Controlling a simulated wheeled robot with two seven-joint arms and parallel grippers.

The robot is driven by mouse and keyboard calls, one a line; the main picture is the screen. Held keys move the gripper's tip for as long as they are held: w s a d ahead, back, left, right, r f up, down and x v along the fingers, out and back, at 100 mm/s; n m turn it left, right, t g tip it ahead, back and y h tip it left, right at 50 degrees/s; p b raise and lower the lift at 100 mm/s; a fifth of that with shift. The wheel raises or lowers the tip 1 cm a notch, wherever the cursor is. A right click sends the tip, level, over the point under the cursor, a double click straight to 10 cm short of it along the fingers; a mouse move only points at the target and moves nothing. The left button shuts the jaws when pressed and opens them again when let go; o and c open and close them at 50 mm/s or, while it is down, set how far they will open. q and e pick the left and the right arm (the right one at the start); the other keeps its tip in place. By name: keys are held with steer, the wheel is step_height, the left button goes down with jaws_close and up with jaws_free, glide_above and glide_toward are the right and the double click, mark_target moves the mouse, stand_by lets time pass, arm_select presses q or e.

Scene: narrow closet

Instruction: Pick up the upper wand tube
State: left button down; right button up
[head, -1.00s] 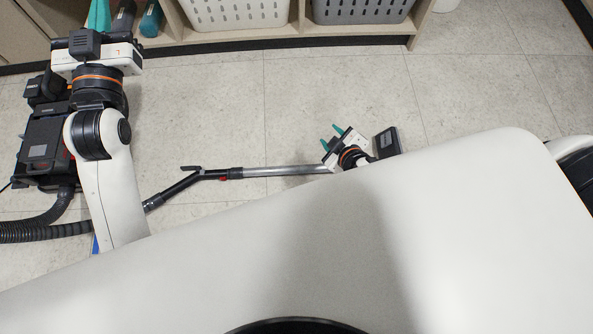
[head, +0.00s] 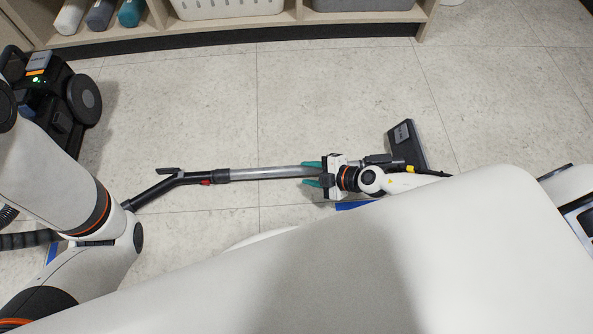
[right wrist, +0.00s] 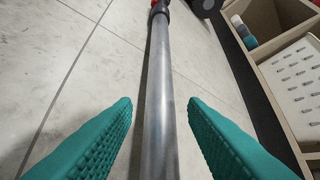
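The wand's grey metal tube (head: 270,173) lies across the floor. Its left end joins a black handle piece (head: 168,184) with a red mark, and its right end runs under my right gripper toward a black floor head (head: 406,145). My right gripper (head: 312,174) is open, its teal fingers on either side of the tube. In the right wrist view the tube (right wrist: 160,90) runs between the open fingers (right wrist: 160,108), with a gap on each side. My left arm shows at the left, but its gripper is out of view.
A black vacuum body (head: 60,95) with wheels stands at the left, its ribbed hose (head: 25,240) below. Floor between shelf and wand is clear.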

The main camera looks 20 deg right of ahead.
mark_target(298, 170)
steer(key=b+x, duration=0.2)
steer(key=x, duration=0.4)
steer(key=shift+w+f, duration=0.1)
steer(key=shift+f, duration=0.1)
steer(key=shift+c, duration=0.6)
jaws_close()
steer(key=shift+w+r, duration=0.1)
steer(key=shift+r, duration=0.1)
